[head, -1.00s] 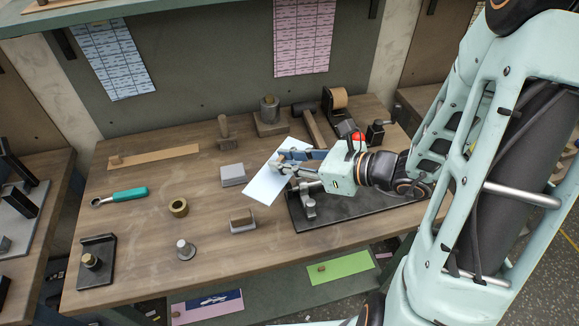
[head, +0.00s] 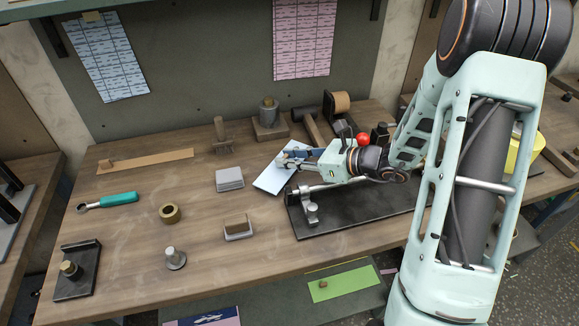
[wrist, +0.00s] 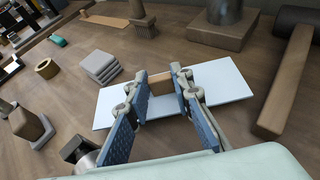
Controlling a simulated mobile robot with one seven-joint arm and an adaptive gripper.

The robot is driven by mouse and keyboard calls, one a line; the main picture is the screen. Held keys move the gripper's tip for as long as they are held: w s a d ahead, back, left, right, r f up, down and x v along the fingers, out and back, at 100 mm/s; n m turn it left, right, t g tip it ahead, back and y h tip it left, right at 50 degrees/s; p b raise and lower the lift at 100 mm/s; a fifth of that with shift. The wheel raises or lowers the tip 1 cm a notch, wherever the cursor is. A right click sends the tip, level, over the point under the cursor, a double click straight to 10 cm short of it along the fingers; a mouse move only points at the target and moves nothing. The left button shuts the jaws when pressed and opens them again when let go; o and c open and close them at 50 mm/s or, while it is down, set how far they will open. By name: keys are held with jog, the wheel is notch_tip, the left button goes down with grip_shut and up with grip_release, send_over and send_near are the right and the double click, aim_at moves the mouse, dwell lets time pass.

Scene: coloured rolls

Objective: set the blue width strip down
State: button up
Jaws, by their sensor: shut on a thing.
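The blue width strip (head: 268,182) is a flat pale blue sheet at the middle of the workbench, left of the black fixture. It also shows in the wrist view (wrist: 113,107), with a small brown block (wrist: 160,84) on its middle. My gripper (head: 287,161) is shut on this block, one finger on each side, as the wrist view (wrist: 159,78) shows. The strip looks level and at or just above the bench top; I cannot tell whether it touches. The fingers hide part of it.
A stack of grey plates (head: 229,179) lies close to the strip's left. A black fixture with a metal rod (head: 340,212) is in front and right. A mallet (wrist: 291,83) and a cylinder on a block (head: 269,120) are behind. Bare bench (head: 130,230) lies left.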

jog(key=shift+f, duration=0.7)
jog(key=shift+f+b, duration=0.25)
jog(key=shift+b, duration=0.15)
jog(key=o, duration=0.8)
jog(key=shift+r, duration=0.1)
jog(key=shift+c, duration=0.2)
jog(key=shift+r, duration=0.1)
jog(key=shift+s+d+r+p, duration=0.1)
jog(key=shift+r+p, duration=0.1)
jog(key=shift+p, duration=0.15)
jog(key=v, duration=1.1)
jog(key=shift+s+d+p, duration=0.2)
jog(key=shift+d+p, duration=0.05)
jog(key=shift+p, duration=0.05)
